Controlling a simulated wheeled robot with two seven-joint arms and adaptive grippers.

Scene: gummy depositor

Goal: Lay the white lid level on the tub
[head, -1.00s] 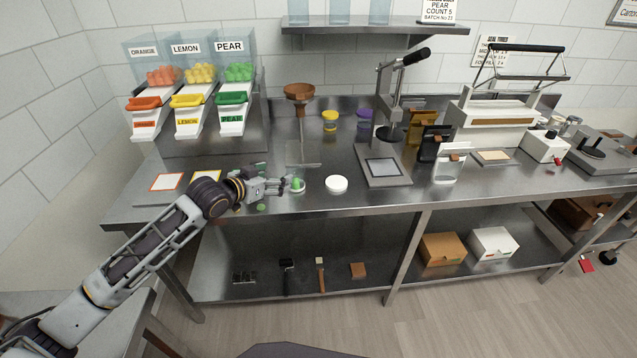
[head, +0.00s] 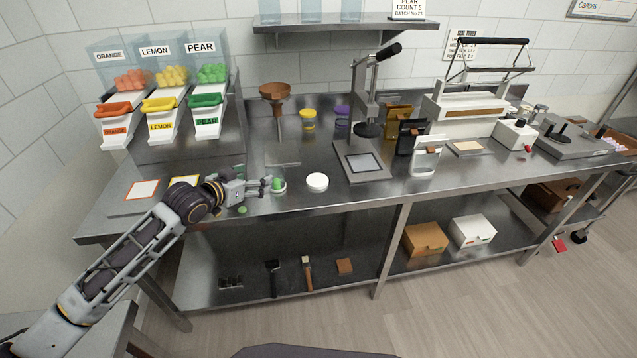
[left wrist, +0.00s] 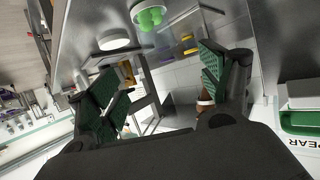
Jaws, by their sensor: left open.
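The white lid (head: 317,183) lies flat on the steel table, right of the tub. It also shows in the left wrist view (left wrist: 116,40) as a round white disc. The small tub (head: 279,188) stands upright and uncovered, with green gummies in it; the left wrist view shows the tub (left wrist: 150,16) at the top edge. My left gripper (head: 266,186) is close to the left side of the tub. Its fingers (left wrist: 165,85) are spread apart with nothing between them. My right gripper is in neither view.
A brown funnel on a stand (head: 275,92) rises behind the tub. A lever press (head: 364,160) stands right of the lid. Yellow (head: 308,118) and purple (head: 342,116) tubs are at the back. Gummy dispensers (head: 160,110) are at the left. Table around the lid is clear.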

